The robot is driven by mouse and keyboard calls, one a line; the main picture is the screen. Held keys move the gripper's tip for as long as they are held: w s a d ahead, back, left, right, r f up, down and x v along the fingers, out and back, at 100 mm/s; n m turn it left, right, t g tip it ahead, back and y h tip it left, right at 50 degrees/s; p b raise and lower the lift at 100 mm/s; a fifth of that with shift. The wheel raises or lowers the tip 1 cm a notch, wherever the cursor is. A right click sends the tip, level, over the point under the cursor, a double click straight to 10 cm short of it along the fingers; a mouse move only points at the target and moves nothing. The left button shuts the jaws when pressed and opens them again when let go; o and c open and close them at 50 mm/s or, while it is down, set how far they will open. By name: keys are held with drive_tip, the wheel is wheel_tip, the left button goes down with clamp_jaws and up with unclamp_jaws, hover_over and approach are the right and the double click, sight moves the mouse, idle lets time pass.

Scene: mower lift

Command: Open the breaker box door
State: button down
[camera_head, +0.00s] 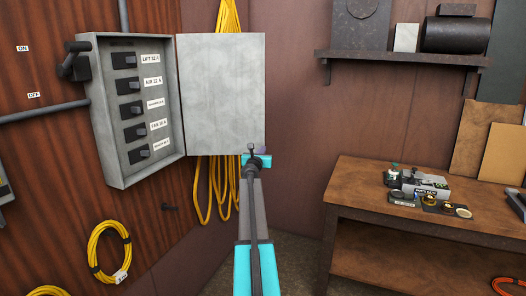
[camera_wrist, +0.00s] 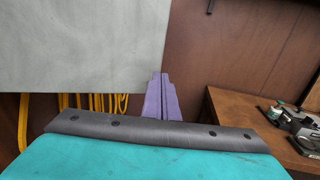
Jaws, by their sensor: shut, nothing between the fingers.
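The breaker box (camera_head: 135,110) is a grey metal box on the wood-panelled wall at the left, with several labelled black breaker switches inside. Its door (camera_head: 222,95) stands wide open, swung out to the right. The door's lower part also fills the upper left of the wrist view (camera_wrist: 75,45). My gripper (camera_head: 260,149) is at the door's lower right corner in the head view, mostly hidden by my arm. In the wrist view its purple fingers (camera_wrist: 162,95) are together and empty, beside the door's lower right corner. I cannot tell whether they touch the door.
A black lever (camera_head: 72,62) sits on the box's left side. Yellow cables (camera_head: 205,200) hang behind the door, and a coil (camera_head: 108,250) hangs below the box. A wooden workbench (camera_head: 350,185) with small items stands right, under a shelf (camera_head: 400,57).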

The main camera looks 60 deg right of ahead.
drive_tip(key=s+a+b, duration=0.1)
drive_tip(key=s+a, duration=0.6)
drive_tip(key=a, duration=0.3)
idle(0.6)
drive_tip(key=shift+a, duration=0.1)
idle(0.4)
